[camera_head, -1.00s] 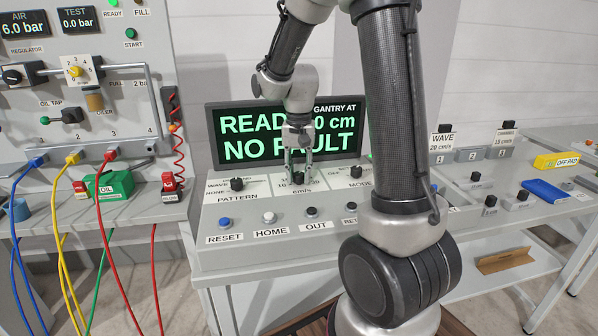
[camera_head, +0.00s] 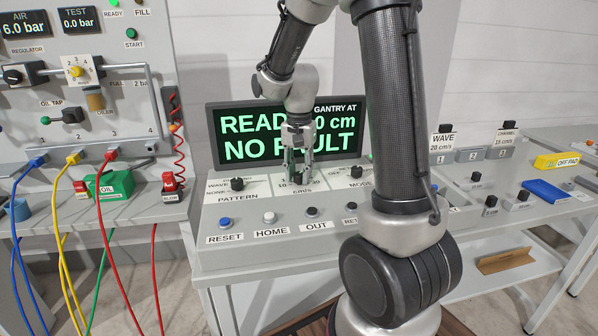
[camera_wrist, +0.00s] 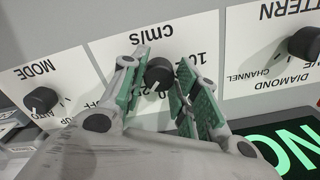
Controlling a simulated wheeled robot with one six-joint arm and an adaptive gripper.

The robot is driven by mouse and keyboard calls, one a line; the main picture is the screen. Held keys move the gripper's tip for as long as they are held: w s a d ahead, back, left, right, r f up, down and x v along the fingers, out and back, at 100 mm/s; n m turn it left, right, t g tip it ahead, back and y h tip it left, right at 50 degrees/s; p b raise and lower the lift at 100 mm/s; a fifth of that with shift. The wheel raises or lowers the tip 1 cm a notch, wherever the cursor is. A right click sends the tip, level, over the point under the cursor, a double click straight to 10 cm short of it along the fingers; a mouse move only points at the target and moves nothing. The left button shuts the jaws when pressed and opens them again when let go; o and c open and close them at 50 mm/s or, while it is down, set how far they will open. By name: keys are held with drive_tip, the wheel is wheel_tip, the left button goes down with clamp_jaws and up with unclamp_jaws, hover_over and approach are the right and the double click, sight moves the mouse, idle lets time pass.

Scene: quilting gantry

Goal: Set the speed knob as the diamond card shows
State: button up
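The speed knob (camera_wrist: 159,73) is black and round and sits on a white plate marked cm/s (camera_wrist: 138,40). Its pale mark points down in the wrist view, near partly hidden numbers. My gripper (camera_wrist: 163,60) is open, with a green-padded finger on each side of the knob; I cannot tell whether either pad touches it. In the head view my gripper (camera_head: 299,178) reaches down onto the panel and mostly hides the knob. Cards for wave (camera_head: 442,143), 20 cm/s, and channel (camera_head: 504,140), 15 cm/s, stand at right. I see no readable diamond card.
The pattern knob (camera_head: 237,184) and mode knob (camera_head: 356,172) flank the speed plate. Reset (camera_head: 225,222), home (camera_head: 269,217) and out (camera_head: 312,212) buttons line the front. The display (camera_head: 235,140) behind reads NO FAULT and is partly covered by my arm.

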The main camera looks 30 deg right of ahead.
sight(299, 174)
drive_tip(key=o, duration=0.3)
drive_tip(key=shift+o, duration=0.2)
wheel_tip(299, 174, up, 12)
idle(0.3)
idle(0.4)
drive_tip(key=s+a+r+n+t, duration=0.1)
drive_tip(key=s+n+t, duration=0.3)
drive_tip(key=s, duration=1.7)
drive_tip(key=shift+s+n, duration=0.15)
drive_tip(key=shift+n, duration=2.65)
